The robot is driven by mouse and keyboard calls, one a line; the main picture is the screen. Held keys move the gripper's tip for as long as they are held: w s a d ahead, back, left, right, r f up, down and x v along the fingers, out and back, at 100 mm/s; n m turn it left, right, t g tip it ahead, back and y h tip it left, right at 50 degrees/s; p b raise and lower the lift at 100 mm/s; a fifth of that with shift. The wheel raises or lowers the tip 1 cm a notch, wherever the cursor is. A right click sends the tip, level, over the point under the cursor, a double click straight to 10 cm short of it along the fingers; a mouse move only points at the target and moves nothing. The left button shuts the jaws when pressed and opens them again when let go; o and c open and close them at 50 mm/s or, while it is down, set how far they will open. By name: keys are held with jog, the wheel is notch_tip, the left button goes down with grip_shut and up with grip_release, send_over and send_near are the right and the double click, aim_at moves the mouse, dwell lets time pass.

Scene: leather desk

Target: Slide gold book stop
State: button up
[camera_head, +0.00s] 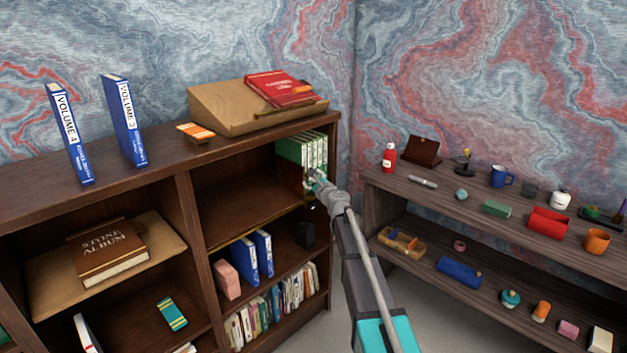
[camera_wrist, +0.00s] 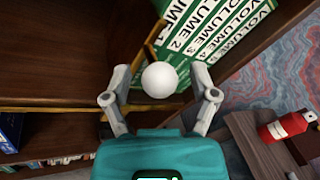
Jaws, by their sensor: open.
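The gold book stop (camera_wrist: 154,42) shows in the wrist view as a thin upright gold piece beside the green volumes (camera_wrist: 215,38). A pale round knob (camera_wrist: 159,80) lies between my fingers and seems to belong to the stop. My gripper (camera_wrist: 160,74) is open, with one finger on each side of the knob; I cannot tell whether they touch it. In the head view my gripper (camera_head: 314,180) reaches into the upper right shelf bay, just below the green volumes (camera_head: 303,150). My gripper hides most of the stop there.
A gold strip (camera_wrist: 62,108) runs along the shelf's front edge. The shelf left of the green volumes (camera_head: 238,190) is empty. Blue books (camera_head: 254,256) stand on the shelf below. A second shelf unit (camera_head: 455,205) with small items stands on the right.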

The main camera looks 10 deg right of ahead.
grip_shut()
dwell(0.3)
jog(key=shift+s, duration=0.15)
